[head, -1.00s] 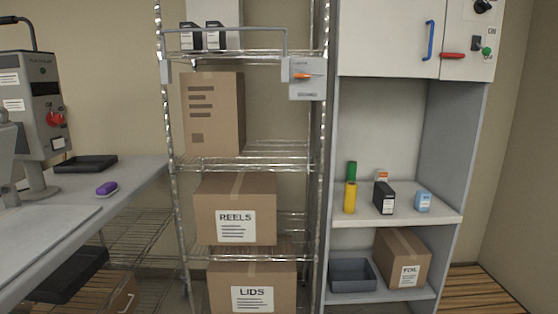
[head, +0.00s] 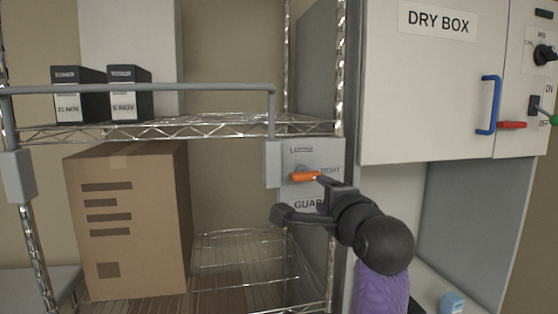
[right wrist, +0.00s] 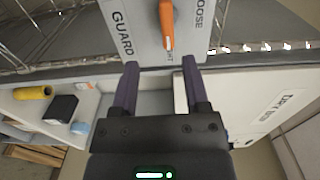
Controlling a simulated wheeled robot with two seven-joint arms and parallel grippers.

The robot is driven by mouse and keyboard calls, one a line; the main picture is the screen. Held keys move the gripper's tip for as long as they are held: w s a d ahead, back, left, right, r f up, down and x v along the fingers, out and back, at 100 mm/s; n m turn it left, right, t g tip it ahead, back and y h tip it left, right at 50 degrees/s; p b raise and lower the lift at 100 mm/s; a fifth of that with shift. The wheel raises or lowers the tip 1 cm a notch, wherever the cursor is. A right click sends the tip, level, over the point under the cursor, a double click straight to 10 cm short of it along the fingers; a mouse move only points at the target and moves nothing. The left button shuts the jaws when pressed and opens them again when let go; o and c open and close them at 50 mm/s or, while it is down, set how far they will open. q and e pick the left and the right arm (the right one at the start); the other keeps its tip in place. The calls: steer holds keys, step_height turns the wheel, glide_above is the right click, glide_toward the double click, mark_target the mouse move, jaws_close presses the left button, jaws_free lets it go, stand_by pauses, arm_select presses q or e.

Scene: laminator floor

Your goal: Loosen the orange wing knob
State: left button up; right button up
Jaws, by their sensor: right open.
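The orange wing knob (head: 306,176) sits on a grey plate (head: 325,155) at the right end of the guard bar. The plate reads LOOSE above the knob, TIGHT to its right and GUARD below. The knob's wing lies nearly level and points toward TIGHT. My right gripper (head: 300,199) is open and empty just in front of the plate, below and right of the knob. In the right wrist view the knob (right wrist: 167,25) lies beyond the gap between the open fingertips (right wrist: 160,63), apart from them. My left gripper is out of view.
The grey guard bar (head: 180,88) crosses the wire rack in front of two dark toner boxes (head: 79,95). A cardboard box (head: 125,220) stands on the shelf below. The dry box cabinet (head: 425,90), with a blue handle (head: 488,105), is close on the right.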

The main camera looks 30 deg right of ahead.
mark_target(309, 177)
steer(key=x, duration=0.2)
steer(key=p+x, duration=0.1)
steer(key=x, duration=0.2)
steer(key=r+p+x, duration=0.1)
steer(key=x, duration=0.2)
steer(key=shift+d, duration=0.1)
steer(key=shift+w+d+f, duration=0.1)
steer(key=shift+w+d, duration=0.05)
steer(key=shift+w, duration=0.5)
steer(key=shift+s, duration=0.1)
jaws_close()
